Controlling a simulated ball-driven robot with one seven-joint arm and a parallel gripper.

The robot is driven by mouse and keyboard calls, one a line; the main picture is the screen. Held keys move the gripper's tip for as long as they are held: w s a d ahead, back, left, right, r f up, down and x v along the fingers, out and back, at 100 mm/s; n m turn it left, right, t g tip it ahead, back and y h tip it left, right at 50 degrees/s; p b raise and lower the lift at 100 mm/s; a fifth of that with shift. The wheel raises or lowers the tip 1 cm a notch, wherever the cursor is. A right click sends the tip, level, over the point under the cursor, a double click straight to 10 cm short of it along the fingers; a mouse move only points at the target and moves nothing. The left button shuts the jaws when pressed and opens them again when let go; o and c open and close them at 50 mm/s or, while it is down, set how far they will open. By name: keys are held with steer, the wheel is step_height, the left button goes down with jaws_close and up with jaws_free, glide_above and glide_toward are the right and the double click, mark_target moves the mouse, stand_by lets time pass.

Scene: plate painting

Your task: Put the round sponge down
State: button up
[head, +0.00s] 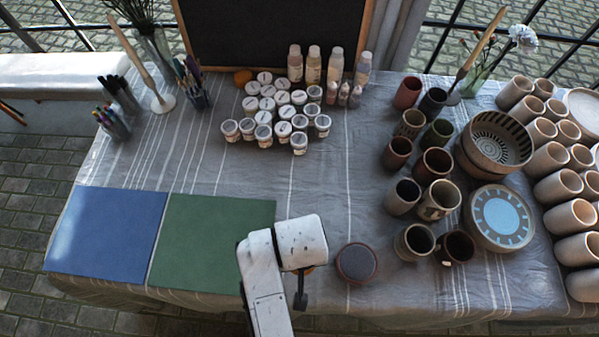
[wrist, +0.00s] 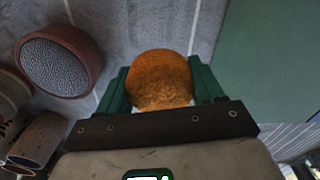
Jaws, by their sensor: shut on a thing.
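The round sponge (wrist: 162,80) is orange-brown with a rough surface. In the wrist view it sits between the two green fingers of my gripper (wrist: 162,86), which is shut on it. Below it in that view is the grey striped tablecloth; how high the sponge is above the cloth is hard to tell. In the head view my arm's white end link covers most of the gripper, near the table's front edge between the green mat and a round dark-topped reddish dish, and the sponge is almost wholly hidden.
The reddish dish (head: 356,262) is close by on the right; it also shows in the wrist view (wrist: 60,62). The green mat (head: 212,240) and blue mat (head: 106,230) lie left. Cups (head: 414,241) and a blue-patterned plate (head: 502,218) stand right. Bare cloth (head: 330,190) lies behind my arm.

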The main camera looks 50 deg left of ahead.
steer(key=shift+a+f, duration=0.45)
steer(key=shift+f, duration=0.1)
step_height(320, 180, down, 3)
steer(key=shift+s+a+r, duration=0.1)
steer(key=shift+a, duration=0.05)
steer(key=shift+f, duration=0.35)
steer(key=shift+f, duration=0.2)
